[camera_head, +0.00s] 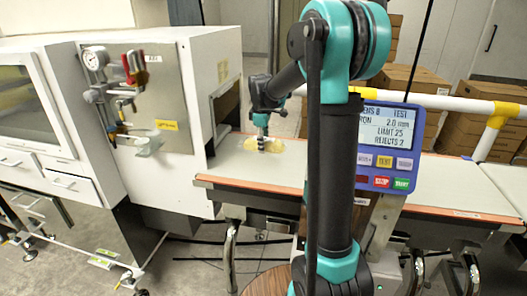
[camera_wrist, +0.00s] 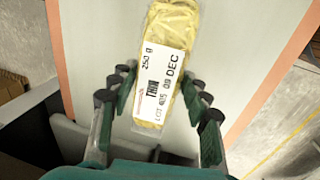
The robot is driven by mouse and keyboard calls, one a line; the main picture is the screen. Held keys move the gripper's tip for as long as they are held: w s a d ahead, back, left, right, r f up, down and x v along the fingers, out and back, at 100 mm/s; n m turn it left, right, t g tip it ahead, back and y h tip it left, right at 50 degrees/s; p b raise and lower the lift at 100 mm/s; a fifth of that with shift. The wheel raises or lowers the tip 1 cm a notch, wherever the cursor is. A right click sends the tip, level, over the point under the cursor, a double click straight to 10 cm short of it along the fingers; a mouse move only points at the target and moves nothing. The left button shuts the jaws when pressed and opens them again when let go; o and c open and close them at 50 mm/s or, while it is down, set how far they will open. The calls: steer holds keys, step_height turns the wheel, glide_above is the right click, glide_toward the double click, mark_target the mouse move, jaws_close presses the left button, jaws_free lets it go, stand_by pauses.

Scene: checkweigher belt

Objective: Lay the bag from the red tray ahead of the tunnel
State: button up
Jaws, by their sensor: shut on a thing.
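The bag is a long clear pack of yellow contents with a white label reading 250 g and DEC; it lies along the middle of the wrist view (camera_wrist: 171,28). In the head view it is a small yellow patch (camera_head: 276,147) on or just over the pale belt (camera_head: 400,191), in front of the tunnel opening (camera_head: 224,112). My gripper (camera_head: 262,147) points down over it. In the wrist view its fingers (camera_wrist: 163,100) stand on both sides of the bag, shut on it. Whether the bag touches the belt I cannot tell. I see no red tray.
The white tunnel housing (camera_head: 165,110) stands left of the bag. A blue control panel (camera_head: 388,147) stands at the belt's near side, right of my arm. A yellow and white rail (camera_head: 470,104) runs behind the belt. The right part of the belt looks clear.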

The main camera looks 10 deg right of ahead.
steer(key=shift+f, duration=1.85)
steer(key=shift+f, duration=0.15)
steer(key=o, duration=1.4)
steer(key=r, duration=0.4)
steer(key=s+r, duration=0.1)
steer(key=r, duration=0.3)
steer(key=s+r, duration=0.1)
steer(key=r, duration=0.3)
steer(key=shift+a+r, duration=0.1)
steer(key=shift+a, duration=0.3)
